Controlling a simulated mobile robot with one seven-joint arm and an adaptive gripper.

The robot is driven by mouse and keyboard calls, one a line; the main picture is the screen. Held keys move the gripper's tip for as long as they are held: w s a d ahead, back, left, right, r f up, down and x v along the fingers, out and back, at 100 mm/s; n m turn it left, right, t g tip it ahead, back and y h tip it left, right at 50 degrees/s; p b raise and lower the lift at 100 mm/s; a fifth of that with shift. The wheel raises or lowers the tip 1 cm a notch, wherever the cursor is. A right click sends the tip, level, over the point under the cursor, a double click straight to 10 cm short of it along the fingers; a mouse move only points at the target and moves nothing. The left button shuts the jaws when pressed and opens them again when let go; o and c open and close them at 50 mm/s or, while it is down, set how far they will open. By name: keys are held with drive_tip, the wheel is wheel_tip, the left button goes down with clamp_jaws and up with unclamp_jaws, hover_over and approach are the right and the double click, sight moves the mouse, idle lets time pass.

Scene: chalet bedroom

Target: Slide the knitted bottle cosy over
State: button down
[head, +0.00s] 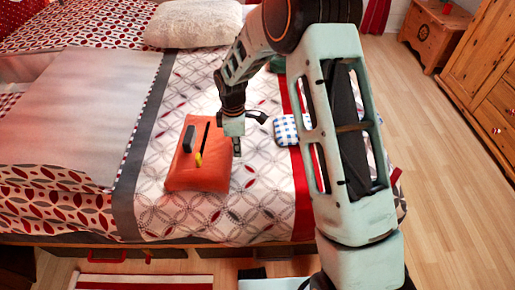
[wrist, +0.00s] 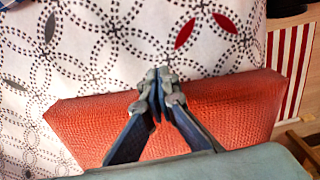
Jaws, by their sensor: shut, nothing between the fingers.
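I cannot pick out a knitted bottle cosy or a bottle for certain. An orange-red slab-like thing (head: 213,174) with a coarse textured surface lies on the bed, and it also fills the lower wrist view (wrist: 240,105). I cannot tell whether it is knitted. A dark grey block (head: 189,138), a black stick (head: 206,136) and a small yellow piece (head: 198,160) show on it. My gripper (head: 237,148) is beside its right edge in the head view. In the wrist view my gripper (wrist: 158,84) is shut and empty in front of the orange-red surface.
The patterned bedspread (head: 160,215) has clear room in front of the orange-red thing. A blue-and-white checked item (head: 286,131) lies to its right. A pale pillow (head: 194,22) is at the back. A wooden dresser (head: 482,75) stands at right beyond open floor (head: 445,180).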

sight(192, 151)
drive_tip(key=a, duration=1.5)
drive_tip(key=shift+s, duration=0.1)
drive_tip(key=shift+a, duration=0.1)
drive_tip(key=shift+d, duration=0.2)
